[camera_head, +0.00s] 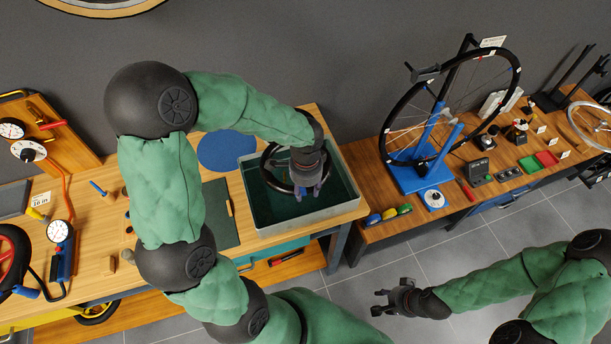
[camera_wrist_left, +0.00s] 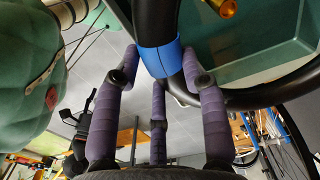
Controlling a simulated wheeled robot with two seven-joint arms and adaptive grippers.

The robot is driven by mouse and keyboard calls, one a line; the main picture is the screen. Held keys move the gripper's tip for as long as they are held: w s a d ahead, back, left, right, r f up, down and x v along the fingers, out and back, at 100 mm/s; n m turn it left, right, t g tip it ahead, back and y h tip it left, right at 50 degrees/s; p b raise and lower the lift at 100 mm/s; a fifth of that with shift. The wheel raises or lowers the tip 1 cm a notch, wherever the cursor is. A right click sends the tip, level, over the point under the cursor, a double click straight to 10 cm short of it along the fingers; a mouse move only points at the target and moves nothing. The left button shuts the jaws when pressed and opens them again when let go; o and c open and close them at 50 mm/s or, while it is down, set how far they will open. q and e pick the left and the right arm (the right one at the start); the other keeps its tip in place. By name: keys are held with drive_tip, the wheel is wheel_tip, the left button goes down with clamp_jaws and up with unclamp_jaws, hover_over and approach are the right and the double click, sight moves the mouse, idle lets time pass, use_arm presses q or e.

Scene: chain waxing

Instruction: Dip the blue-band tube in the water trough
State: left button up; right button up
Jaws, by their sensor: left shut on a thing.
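The water trough (camera_head: 352,208) is a grey-rimmed box with dark green water at the right end of the left bench. My left gripper (camera_head: 308,188) is over it, pointing down, and shut on the blue-band tube. The tube (camera_head: 268,164) is a black ring, partly hidden by the gripper; it lies over or in the trough, and I cannot tell how deep. In the left wrist view the blue band (camera_wrist_left: 158,60) sits between the purple fingers, with a brass valve (camera_wrist_left: 228,8) close by. My right gripper (camera_head: 384,302) is open and empty above the floor, away from the benches.
A blue round mat (camera_head: 227,150) lies left of the trough and a dark green mat (camera_head: 217,205) beside it. A wheel on a blue truing stand (camera_head: 420,175) stands on the right bench. A gap of tiled floor separates the bench fronts.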

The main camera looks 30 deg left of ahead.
sight(306, 210)
use_arm(q)
drive_tip(key=shift+f+b, duration=5.55)
drive_tip(key=shift+f, duration=1.35)
drive_tip(key=shift+r, duration=0.1)
drive_tip(key=shift+r+p, duration=5.4)
drive_tip(key=shift+r, duration=1.05)
